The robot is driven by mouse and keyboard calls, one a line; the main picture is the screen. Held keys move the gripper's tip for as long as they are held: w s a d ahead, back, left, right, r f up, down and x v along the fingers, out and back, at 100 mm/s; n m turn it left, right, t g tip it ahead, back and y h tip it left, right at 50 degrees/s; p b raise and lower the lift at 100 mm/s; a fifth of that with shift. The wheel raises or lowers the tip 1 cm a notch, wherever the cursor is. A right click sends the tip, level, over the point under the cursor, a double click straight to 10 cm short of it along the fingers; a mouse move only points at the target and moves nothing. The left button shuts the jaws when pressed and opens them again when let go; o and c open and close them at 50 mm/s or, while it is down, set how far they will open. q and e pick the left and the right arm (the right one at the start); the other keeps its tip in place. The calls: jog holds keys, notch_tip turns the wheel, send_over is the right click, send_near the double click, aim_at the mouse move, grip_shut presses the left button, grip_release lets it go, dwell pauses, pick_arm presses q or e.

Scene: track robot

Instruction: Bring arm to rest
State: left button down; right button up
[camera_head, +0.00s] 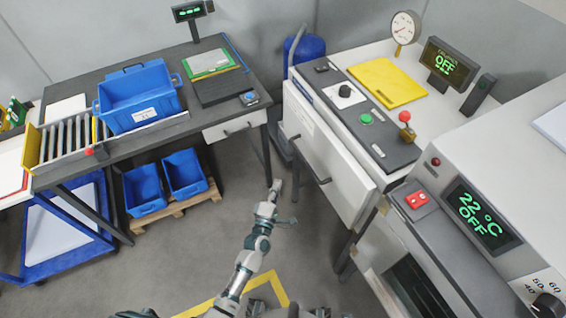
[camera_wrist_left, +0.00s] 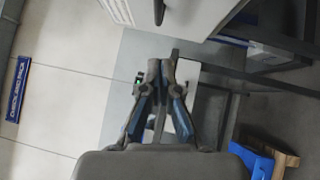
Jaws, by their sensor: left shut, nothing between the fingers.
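My left arm reaches forward from the bottom middle of the head view, low over the grey floor between the two work stations. Its gripper (camera_head: 275,190) is small there, between the dark table and the white cabinet door. In the left wrist view the fingers of the left gripper (camera_wrist_left: 168,68) come together at their tips, and nothing is held between them. My right gripper does not show in either view.
The white cabinet door (camera_head: 318,150) stands close on the right of the arm. The dark table (camera_head: 200,130) with a blue crate (camera_head: 137,90) stands on the left. Blue bins (camera_head: 143,190) sit on a pallet below it. The floor (camera_head: 190,245) left of my arm is clear.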

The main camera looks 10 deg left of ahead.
pick_arm(q)
jog(key=s+a+f+m+g, duration=0.1)
jog(key=s+f+m+g, duration=0.3)
jog(key=f, duration=0.4)
jog(key=s+a+f+m+g+h, duration=0.1)
jog(key=s+f+m+g, duration=0.1)
jog(key=s+f+m, duration=0.5)
jog(key=s+a+f+m+g, duration=0.1)
jog(key=s+f+g, duration=0.25)
jog(key=f, duration=0.65)
jog(key=s+a+f+m+g+y, duration=0.1)
jog(key=s+a+f+m+g, duration=0.1)
jog(key=s, duration=0.5)
jog(key=s+a+f+m+g+y, duration=0.1)
jog(key=s+a+f+m+g, duration=0.2)
jog(key=s+a+f, duration=0.2)
jog(key=s+a+f+m+g+y, duration=0.1)
jog(key=s+a+f+m+g, duration=0.1)
jog(key=s+f, duration=0.4)
jog(key=s+a+g, duration=0.1)
jog(key=s, duration=0.3)
jog(key=shift+s+a+f+m+y, duration=0.15)
jog(key=shift+s+f+m+y, duration=0.15)
jog(key=shift+f+m+y, duration=0.1)
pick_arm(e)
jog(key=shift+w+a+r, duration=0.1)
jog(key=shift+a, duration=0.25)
